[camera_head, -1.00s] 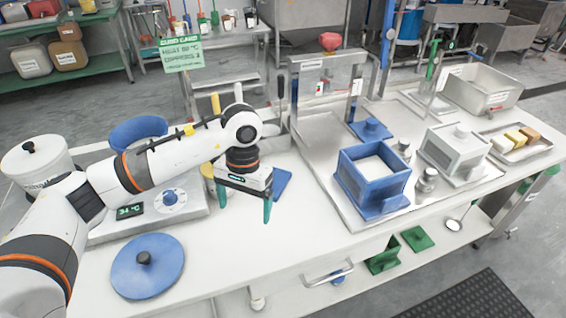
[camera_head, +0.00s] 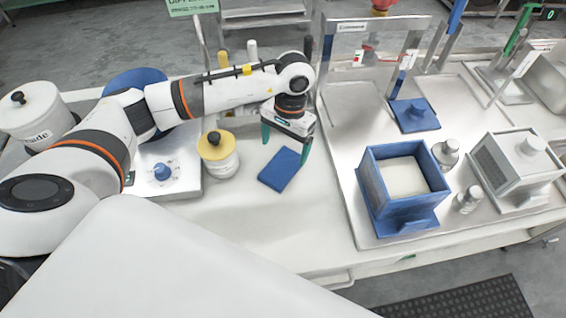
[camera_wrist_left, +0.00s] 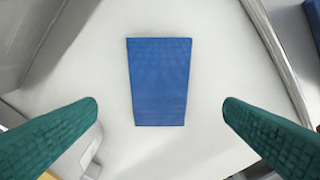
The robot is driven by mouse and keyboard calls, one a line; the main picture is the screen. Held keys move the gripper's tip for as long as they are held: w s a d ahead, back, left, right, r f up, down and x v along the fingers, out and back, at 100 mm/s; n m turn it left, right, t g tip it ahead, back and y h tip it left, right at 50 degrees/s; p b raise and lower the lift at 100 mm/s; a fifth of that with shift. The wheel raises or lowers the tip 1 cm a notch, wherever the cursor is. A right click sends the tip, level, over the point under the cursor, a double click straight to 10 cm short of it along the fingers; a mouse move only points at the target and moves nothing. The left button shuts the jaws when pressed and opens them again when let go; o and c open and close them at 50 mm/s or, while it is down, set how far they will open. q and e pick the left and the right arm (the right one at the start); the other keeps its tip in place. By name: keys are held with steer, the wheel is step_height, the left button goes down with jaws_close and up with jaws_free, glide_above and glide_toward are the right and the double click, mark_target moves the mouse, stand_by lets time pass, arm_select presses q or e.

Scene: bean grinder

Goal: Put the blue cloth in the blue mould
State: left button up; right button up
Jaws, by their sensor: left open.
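The blue cloth (camera_head: 279,170) is a flat folded rectangle on the white worktop; it also shows centred in the left wrist view (camera_wrist_left: 160,82). My left gripper (camera_head: 285,148) is open with green fingers, above the worktop at the cloth's far side in the head view. In the left wrist view its empty fingers (camera_wrist_left: 160,104) stand wide on either side of the cloth, apart from it. The blue mould (camera_head: 403,212) is an open-topped square box on the metal tray to the right. Its inside looks pale. My right gripper is not in view.
A yellow-lidded white jar (camera_head: 219,160) stands left of the cloth. A blue lid with a knob (camera_head: 414,116) lies behind the mould. A grey box mould (camera_head: 516,172) and small metal weights (camera_head: 467,200) stand to its right. The worktop between cloth and tray (camera_head: 322,205) is clear.

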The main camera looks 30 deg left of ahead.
mark_target(282, 167)
arm_select(q)
steer(key=shift+f, duration=0.7)
steer(key=f, duration=0.1)
steer(key=f+p, duration=0.1)
steer(key=f, duration=0.1)
steer(key=f+p, duration=0.1)
steer(key=shift+s+f, duration=0.15)
steer(key=shift+s, duration=0.2)
steer(key=shift+f, duration=0.4)
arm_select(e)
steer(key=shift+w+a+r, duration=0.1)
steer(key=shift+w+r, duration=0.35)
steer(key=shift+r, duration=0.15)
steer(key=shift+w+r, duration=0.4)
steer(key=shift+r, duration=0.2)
arm_select(q)
steer(key=shift+c, duration=0.3)
steer(key=c, duration=1.1)
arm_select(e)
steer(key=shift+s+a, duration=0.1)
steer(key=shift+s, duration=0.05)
